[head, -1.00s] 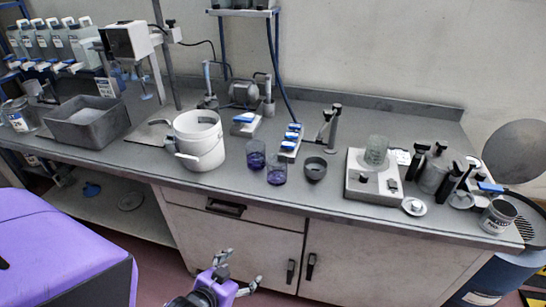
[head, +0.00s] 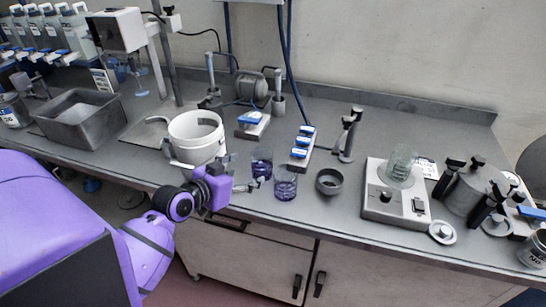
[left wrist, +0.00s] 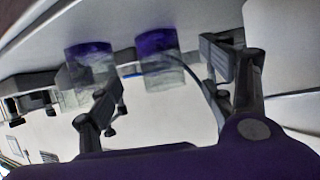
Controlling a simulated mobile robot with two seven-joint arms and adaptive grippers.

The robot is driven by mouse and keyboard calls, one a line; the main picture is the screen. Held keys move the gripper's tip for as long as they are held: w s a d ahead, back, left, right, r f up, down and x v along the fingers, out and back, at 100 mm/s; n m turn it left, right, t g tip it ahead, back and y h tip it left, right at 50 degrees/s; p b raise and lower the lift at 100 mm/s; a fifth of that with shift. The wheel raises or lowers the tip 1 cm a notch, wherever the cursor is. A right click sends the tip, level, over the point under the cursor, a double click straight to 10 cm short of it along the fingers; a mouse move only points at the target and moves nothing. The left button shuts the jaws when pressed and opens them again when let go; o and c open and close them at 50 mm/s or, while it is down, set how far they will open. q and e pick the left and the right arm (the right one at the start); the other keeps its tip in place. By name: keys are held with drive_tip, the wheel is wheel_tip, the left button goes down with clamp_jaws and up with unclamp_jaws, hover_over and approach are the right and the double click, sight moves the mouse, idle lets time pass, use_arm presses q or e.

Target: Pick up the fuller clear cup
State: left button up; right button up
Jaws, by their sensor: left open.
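Two clear cups with purple liquid stand on the bench: a back-left cup (head: 262,161) and a front-right cup (head: 285,186). In the upside-down left wrist view, the back-left cup (left wrist: 158,58) is on the right and the front-right cup (left wrist: 90,72) on the left. The purple band looks somewhat taller in the back-left cup. My left gripper (head: 243,172) is open and empty, just left of the cups. In the left wrist view its fingers (left wrist: 165,88) spread apart, with the back-left cup showing between them. My right gripper is not seen.
A white bucket (head: 196,137) stands close behind my left gripper. A dark bowl (head: 329,182) sits right of the cups, and a blue-topped rack (head: 302,148) behind them. A glass beaker (head: 402,164) stands on a boxy device (head: 396,211) further right.

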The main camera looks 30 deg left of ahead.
sight(255, 168)
use_arm(q)
drive_tip(key=shift+w+f, duration=0.15)
drive_tip(key=shift+w, duration=0.4)
drive_tip(key=shift+w+d+f, duration=0.1)
drive_tip(key=shift+w+f, duration=0.1)
drive_tip(key=shift+w, duration=0.6)
drive_tip(key=x, duration=0.4)
drive_tip(key=shift+p, duration=0.35)
drive_tip(key=shift+w+f, duration=0.15)
drive_tip(key=shift+w, duration=0.05)
drive_tip(key=c, duration=1.2)
drive_tip(key=shift+c, duration=0.7)
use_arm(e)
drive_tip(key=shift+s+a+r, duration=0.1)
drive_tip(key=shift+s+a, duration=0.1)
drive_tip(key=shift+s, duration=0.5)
